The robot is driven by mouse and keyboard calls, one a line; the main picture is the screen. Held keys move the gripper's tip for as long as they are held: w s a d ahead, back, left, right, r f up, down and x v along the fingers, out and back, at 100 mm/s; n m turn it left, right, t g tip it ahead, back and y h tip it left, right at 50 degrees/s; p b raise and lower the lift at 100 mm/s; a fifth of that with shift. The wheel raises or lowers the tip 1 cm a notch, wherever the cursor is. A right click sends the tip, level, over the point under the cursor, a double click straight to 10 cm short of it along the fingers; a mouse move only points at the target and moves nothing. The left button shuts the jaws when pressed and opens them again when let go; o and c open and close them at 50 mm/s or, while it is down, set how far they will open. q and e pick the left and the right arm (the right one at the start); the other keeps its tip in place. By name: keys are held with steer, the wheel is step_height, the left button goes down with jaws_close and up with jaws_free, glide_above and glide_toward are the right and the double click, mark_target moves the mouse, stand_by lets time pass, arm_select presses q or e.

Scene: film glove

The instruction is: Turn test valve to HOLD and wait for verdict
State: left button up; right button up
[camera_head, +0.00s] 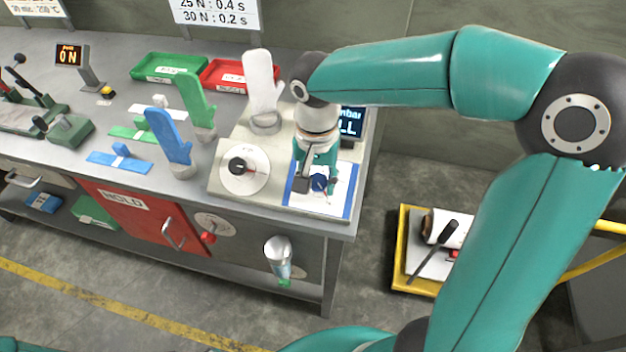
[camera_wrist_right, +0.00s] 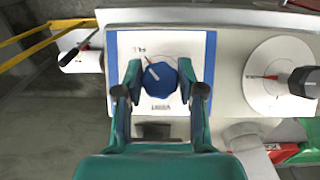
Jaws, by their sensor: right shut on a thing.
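The test valve is a blue knob (camera_head: 319,183) on a white plate with blue side strips (camera_head: 348,203), at the right end of the bench. In the right wrist view the knob (camera_wrist_right: 160,77) sits between my fingers. A small red and white pointer mark on it points up-left, toward the label FILL. The label VENT is below the knob; I cannot make out a HOLD label. My right gripper (camera_wrist_right: 161,91) is shut on the knob from above. The display (camera_head: 351,122) behind is partly hidden by my arm; its lower line ends in "LL". My left gripper is not in view.
Another dial with a black knob (camera_head: 238,166) is beside the valve plate. A white glove form (camera_head: 262,85) stands behind it. Blue (camera_head: 172,140) and green (camera_head: 197,103) glove forms stand left. A yellow-edged cart (camera_head: 401,270) is on the floor at right.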

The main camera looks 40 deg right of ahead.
steer(key=shift+w+d+r+n+g+h+p, duration=0.15)
steer(key=shift+n+h+p, duration=0.15)
steer(key=shift+n, duration=0.25)
steer(key=shift+w+r+n+g+h+p, duration=0.1)
steer(key=shift+w+n+g+h+p, duration=0.15)
steer(key=shift+n, duration=0.3)
steer(key=n+h+p, duration=0.1)
steer(key=n, duration=0.2)
steer(key=shift+g+h, duration=0.25)
steer(key=shift+g, duration=0.15)
steer(key=n+h, duration=0.1)
steer(key=n, duration=0.2)
steer(key=shift+a+f+h+p, duration=0.1)
steer(key=shift+a+h+p, duration=0.1)
steer(key=shift+h+p, duration=0.2)
steer(key=shift+a+f+n+h, duration=0.1)
steer(key=shift+n+h, duration=0.9)
steer(key=shift+n, duration=1)
steer(key=o, duration=1.2)
steer(key=shift+f, duration=0.1)
steer(key=shift+c, duration=0.2)
